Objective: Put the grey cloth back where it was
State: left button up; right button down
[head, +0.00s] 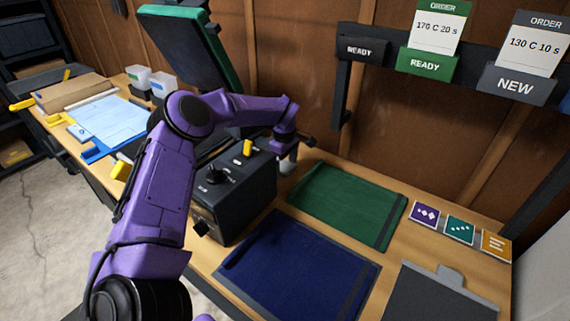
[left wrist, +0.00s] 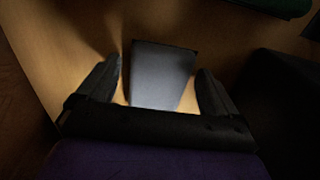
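In the left wrist view a pale grey, flat-faced piece (left wrist: 162,75), which may be the folded grey cloth, lies between the two fingers of my left gripper (left wrist: 158,85). The fingers are apart, with a narrow gap showing at the left. In the head view the left gripper (head: 287,146) points down behind the black press box, near the wall. A bit of the pale grey piece (head: 288,164) shows under it, mostly hidden by the box and the gripper. My right gripper is out of view.
The black press box (head: 235,195) with its raised green-edged lid (head: 190,50) stands close to my left arm. A green mat (head: 345,198) and a blue mat (head: 300,265) lie to its right. A dark board with a clip (head: 440,298) and several small cards (head: 460,229) are at the right.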

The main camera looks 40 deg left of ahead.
aim_at(284, 166)
pick_arm(q)
jog(key=shift+r, duration=0.1)
notch_tip(284, 166, up, 12)
jog(key=shift+r, duration=0.15)
dwell(0.3)
